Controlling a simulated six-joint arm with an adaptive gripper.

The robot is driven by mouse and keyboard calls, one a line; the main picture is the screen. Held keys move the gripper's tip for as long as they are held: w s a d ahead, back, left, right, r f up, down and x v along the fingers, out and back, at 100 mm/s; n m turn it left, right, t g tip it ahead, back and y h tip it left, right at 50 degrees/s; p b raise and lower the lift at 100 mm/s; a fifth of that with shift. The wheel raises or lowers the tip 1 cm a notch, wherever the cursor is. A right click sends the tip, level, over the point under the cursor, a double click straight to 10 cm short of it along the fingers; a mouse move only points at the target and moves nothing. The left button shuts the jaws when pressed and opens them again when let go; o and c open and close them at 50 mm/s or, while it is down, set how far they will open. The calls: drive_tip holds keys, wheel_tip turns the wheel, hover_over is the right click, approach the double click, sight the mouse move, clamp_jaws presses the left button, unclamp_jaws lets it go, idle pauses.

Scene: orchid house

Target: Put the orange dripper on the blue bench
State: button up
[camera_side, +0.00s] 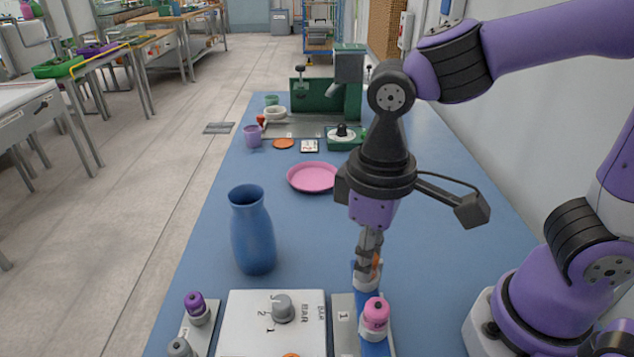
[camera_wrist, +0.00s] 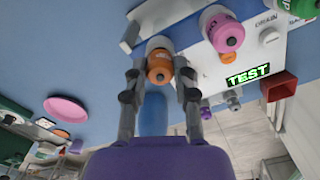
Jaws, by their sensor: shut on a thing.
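The orange dripper, with an orange cap and a white body, is between the fingers of my gripper (camera_side: 369,258). In the wrist view the orange dripper (camera_wrist: 160,66) sits between both fingertips, and my gripper (camera_wrist: 158,80) is shut on it. In the side view the fingers hide most of it; its white body (camera_side: 366,281) shows below them, beside the rack's far end. I cannot tell whether it touches anything underneath. The blue bench (camera_side: 440,240) runs under and beyond my gripper, with bare surface around it.
A pink dripper (camera_side: 375,317) stands close in front of my gripper. A blue vase (camera_side: 253,235) stands to the left, near a white control panel (camera_side: 245,327). A pink plate (camera_side: 314,177) and a green machine (camera_side: 300,97) are farther back. Bench space right of the plate is clear.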

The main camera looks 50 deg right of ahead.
drive_tip(key=shift+f, duration=0.2)
drive_tip(key=o, duration=0.8)
drive_tip(key=r, duration=0.9)
drive_tip(key=shift+w+d+r, duration=0.1)
drive_tip(key=shift+d+r, duration=0.05)
drive_tip(key=shift+d, duration=0.1)
drive_tip(key=shift+d+r, duration=0.15)
drive_tip(key=shift+r, duration=0.2)
drive_tip(key=shift+o, duration=0.7)
drive_tip(key=w+d+f+m+t, duration=0.1)
drive_tip(key=d+f+m+t, duration=0.2)
drive_tip(key=d, duration=0.7)
drive_tip(key=f+t, duration=0.1)
drive_tip(key=t, duration=0.1)
drive_tip(key=shift+d+m+t, duration=0.25)
drive_tip(key=shift+m+t, duration=0.05)
